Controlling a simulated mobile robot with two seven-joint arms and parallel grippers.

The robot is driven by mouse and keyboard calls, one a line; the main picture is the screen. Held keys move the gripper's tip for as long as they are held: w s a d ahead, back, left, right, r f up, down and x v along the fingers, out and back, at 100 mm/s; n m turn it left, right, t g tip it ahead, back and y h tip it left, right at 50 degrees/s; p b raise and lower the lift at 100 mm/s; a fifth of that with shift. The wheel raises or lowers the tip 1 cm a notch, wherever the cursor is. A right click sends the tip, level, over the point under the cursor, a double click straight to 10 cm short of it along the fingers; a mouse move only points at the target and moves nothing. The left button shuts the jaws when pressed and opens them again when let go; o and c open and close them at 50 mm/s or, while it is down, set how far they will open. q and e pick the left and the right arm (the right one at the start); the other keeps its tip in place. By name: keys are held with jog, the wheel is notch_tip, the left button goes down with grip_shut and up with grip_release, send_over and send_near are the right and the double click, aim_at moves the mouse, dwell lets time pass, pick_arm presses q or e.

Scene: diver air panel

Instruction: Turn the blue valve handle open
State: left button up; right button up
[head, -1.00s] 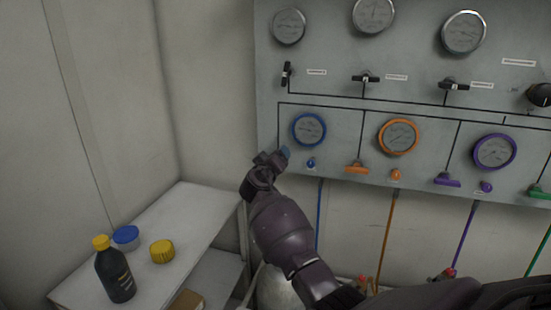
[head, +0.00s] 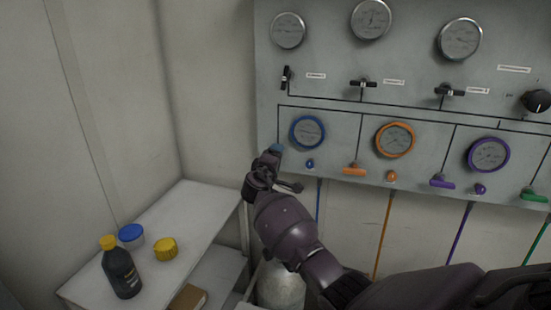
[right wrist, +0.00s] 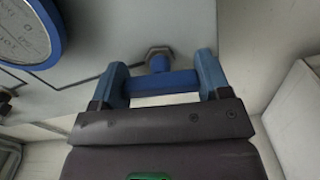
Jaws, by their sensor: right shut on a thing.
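The blue valve handle (right wrist: 162,83) is a short bar on a stem with a metal nut, low on the left of the grey panel. In the right wrist view my right gripper (right wrist: 163,82) has its fingers shut on the bar's two ends, with the stem between them. In the head view my right gripper (head: 275,160) is at the panel's lower left corner and hides most of the handle. The blue-rimmed gauge (head: 308,132) is just up and right of it. My left gripper is not in view.
Orange (head: 354,170), purple (head: 442,183) and green (head: 534,196) handles sit to the right along the panel's lower edge. A white shelf (head: 190,210) at lower left holds a dark bottle (head: 121,272) and blue and yellow caps. A wall stands close on the left.

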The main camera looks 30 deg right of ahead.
jog(key=shift+f, duration=0.1)
dwell(0.4)
jog(key=o, duration=0.9)
jog(key=shift+a, duration=0.1)
jog(key=v, duration=1)
jog(key=shift+s+a, duration=0.2)
jog(key=shift+s, duration=0.15)
